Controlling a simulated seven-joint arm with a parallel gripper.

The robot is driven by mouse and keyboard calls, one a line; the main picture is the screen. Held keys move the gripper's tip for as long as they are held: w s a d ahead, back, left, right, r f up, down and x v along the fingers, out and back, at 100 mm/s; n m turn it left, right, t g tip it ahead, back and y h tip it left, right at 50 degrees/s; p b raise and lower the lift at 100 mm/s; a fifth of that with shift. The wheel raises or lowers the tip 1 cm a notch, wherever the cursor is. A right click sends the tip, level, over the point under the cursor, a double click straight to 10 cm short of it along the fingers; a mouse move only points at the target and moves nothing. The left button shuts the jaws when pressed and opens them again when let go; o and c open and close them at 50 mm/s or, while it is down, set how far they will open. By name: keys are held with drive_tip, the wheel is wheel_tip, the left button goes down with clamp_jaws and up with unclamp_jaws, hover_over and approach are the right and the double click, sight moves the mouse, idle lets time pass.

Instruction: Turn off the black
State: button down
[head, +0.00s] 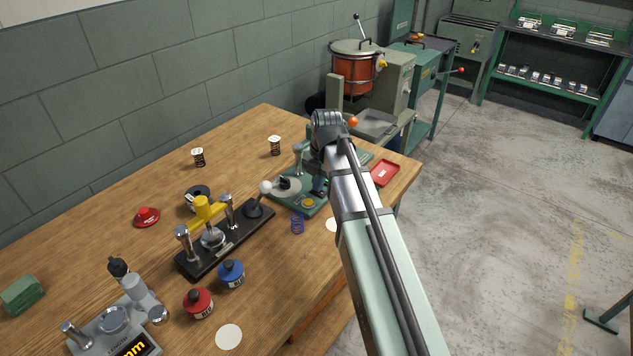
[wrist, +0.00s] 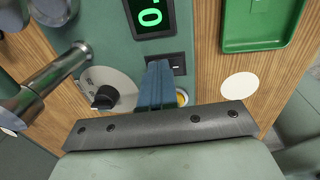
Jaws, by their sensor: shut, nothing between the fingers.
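The coiler's green base (head: 290,200) stands on the bench, partly hidden by my arm in the head view. In the wrist view its green panel (wrist: 105,62) carries a lit green display (wrist: 152,17), a dark switch (wrist: 179,59) below it, and a black knob (wrist: 104,97) on a pale dial. The switch is partly covered by my fingers, and its position cannot be told. My gripper (wrist: 160,66) has blue fingers, shut and empty, with their tips beside the switch. Contact cannot be told. A yellow button (wrist: 182,97) is mostly hidden behind the fingers.
A metal lever (wrist: 45,80) stands left of the dial. A green tray (wrist: 258,45) and a white disc (wrist: 240,86) lie to the right. The bench's back left is fairly clear.

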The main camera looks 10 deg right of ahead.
sight(321, 192)
drive_tip(key=shift+s+d, duration=0.35)
drive_tip(key=shift+s, duration=0.05)
drive_tip(key=shift+r, duration=0.15)
wheel_tip(321, 192, up, 14)
drive_tip(key=s+d, duration=0.1)
idle(0.7)
drive_tip(key=shift+d, duration=0.1)
drive_tip(key=shift+w+a, duration=0.45)
drive_tip(key=shift+a, duration=0.05)
drive_tip(key=f, duration=0.4)
drive_tip(key=a+f, duration=0.1)
drive_tip(key=f, duration=0.4)
drive_tip(key=w+f, duration=0.1)
drive_tip(key=f, duration=0.4)
drive_tip(key=shift+w+a, duration=0.1)
drive_tip(key=shift+a, duration=0.05)
